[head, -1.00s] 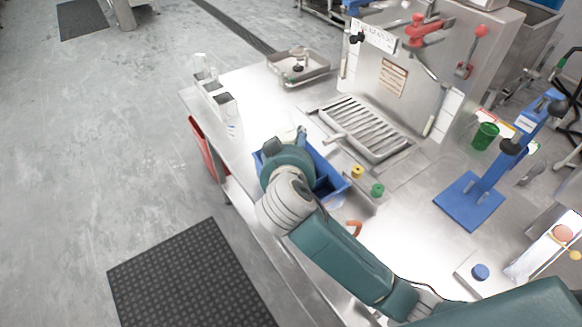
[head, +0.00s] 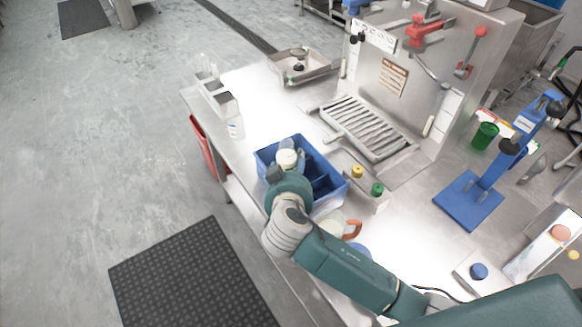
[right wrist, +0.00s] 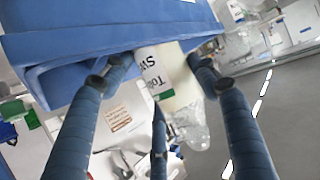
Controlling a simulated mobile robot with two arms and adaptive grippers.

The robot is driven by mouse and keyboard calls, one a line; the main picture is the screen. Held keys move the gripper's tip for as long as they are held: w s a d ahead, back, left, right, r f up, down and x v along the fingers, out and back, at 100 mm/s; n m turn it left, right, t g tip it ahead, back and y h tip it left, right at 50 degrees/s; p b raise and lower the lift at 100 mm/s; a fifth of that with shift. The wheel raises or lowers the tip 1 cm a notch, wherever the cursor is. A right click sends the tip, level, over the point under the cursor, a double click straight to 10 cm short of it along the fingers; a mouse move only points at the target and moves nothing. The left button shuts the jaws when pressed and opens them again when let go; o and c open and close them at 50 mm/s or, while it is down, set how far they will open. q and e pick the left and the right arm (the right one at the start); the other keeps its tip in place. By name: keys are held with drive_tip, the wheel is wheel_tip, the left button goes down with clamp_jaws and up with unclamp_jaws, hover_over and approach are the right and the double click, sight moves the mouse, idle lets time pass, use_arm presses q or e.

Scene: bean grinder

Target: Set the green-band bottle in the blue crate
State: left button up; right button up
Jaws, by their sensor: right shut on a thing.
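The blue crate (head: 322,200) stands on the steel bench near its front edge, with dividers and dark empty compartments at its right. My right gripper (head: 278,172) is at the crate's left part, its fingers largely hidden by my wrist in the head view. A pale-topped bottle (head: 287,158) shows just beyond it, over or in the crate's left part; I cannot tell how deep it is. In the right wrist view the green-band bottle (right wrist: 160,72) is between the fingers of my right gripper (right wrist: 163,62), which is shut on it, beside the crate wall (right wrist: 85,30). My left gripper is not in view.
A clear bottle or bag-like thing (right wrist: 192,128) is close to the held bottle. Another bottle (head: 235,124) stands by white holders at the bench's left edge. Yellow (head: 358,171) and green (head: 377,189) caps lie right of the crate. A blue press stand (head: 470,200) is farther right.

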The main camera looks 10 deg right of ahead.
drive_tip(key=shift+f+b, duration=0.3)
drive_tip(key=shift+f, duration=0.2)
drive_tip(key=o, duration=1.4)
drive_tip(key=shift+c, duration=0.2)
drive_tip(key=shift+r, duration=0.25)
drive_tip(key=shift+r+p, duration=0.45)
drive_tip(key=shift+p, duration=0.15)
drive_tip(key=b+v, duration=0.2)
drive_tip(key=v, duration=1)
drive_tip(key=shift+f, duration=0.15)
